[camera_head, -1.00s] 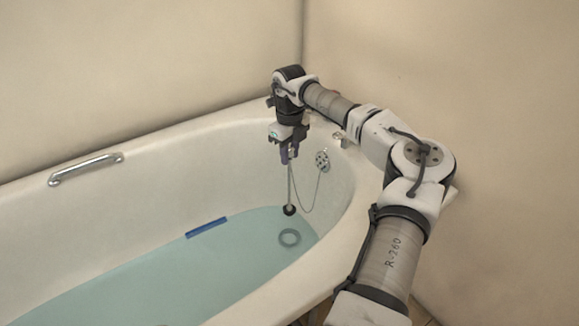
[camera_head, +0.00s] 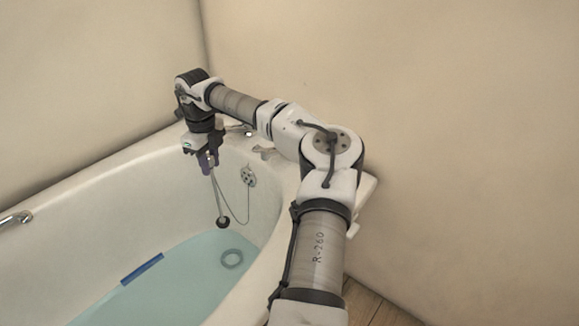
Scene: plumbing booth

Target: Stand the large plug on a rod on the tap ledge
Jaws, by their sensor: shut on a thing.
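The large plug on a rod (camera_head: 222,222) hangs below my gripper over the tub, its dark round end low and its thin rod tilted slightly. My gripper (camera_head: 210,166) points down and is shut on the upper end of the rod. A thin chain runs from near the plug up to the round overflow plate (camera_head: 248,176) on the tub's end wall. The tap ledge (camera_head: 285,165) is the white rim at the tub's far right end, with metal tap parts (camera_head: 265,152) on it. My arm hides part of the ledge.
The bathtub (camera_head: 110,215) holds bluish water (camera_head: 165,285). A grey ring, the drain (camera_head: 231,258), shows under the water. A blue bar (camera_head: 142,268) lies along the water's far edge. A metal grab rail (camera_head: 15,222) is at far left. Bare walls stand behind the tub.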

